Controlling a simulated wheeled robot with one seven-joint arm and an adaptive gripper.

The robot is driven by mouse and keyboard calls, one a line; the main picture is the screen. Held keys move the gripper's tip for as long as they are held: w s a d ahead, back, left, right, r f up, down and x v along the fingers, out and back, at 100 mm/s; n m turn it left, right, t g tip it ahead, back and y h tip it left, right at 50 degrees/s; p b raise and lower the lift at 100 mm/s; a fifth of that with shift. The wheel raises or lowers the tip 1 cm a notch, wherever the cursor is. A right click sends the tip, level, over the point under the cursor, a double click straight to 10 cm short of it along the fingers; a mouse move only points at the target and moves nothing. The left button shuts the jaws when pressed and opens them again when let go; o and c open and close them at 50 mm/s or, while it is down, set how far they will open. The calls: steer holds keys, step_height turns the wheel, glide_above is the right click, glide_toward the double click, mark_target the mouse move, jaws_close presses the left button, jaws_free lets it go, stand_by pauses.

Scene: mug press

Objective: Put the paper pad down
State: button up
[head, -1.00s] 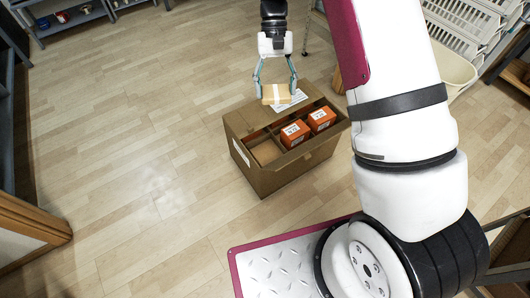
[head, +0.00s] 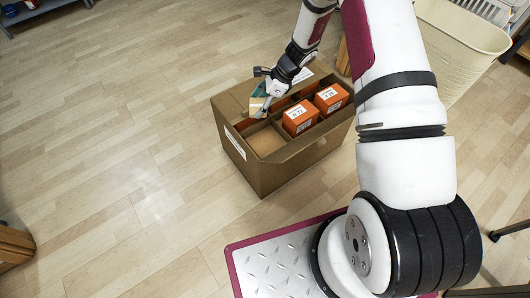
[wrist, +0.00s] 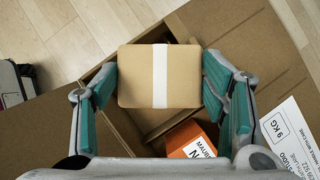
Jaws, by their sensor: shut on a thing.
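The paper pad (wrist: 140,80) is a tan block with a white band around its middle. In the wrist view it lies between the teal fingers of my gripper (wrist: 160,85), which is shut on it. In the head view my gripper (head: 261,103) is tilted over the back left part of the open cardboard carton (head: 275,178).
Two orange boxes (head: 300,117) (head: 331,98) stand in the carton's right-hand compartments. A front left compartment (head: 266,141) looks empty. Cardboard dividers separate them. A white label (wrist: 290,135) lies on a flap. The floor (head: 110,150) left of the carton is clear.

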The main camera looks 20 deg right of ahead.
steer(key=m+t+b, duration=0.1)
steer(key=m+b, duration=0.1)
glide_above(259, 142)
steer(key=s+d, duration=0.1)
steer(key=d, duration=0.1)
steer(key=f, duration=0.4)
steer(key=shift+a, duration=0.2)
step_height(259, 142, down, 13)
steer(key=b, duration=0.4)
steer(key=shift+f+b, duration=0.15)
steer(key=shift+b, duration=0.15)
steer(key=shift+f+b, duration=0.85)
steer(key=shift+f, duration=1.3)
steer(key=shift+f, duration=0.2)
steer(key=o, duration=0.6)
steer(key=shift+c, duration=0.2)
steer(key=shift+r, duration=0.1)
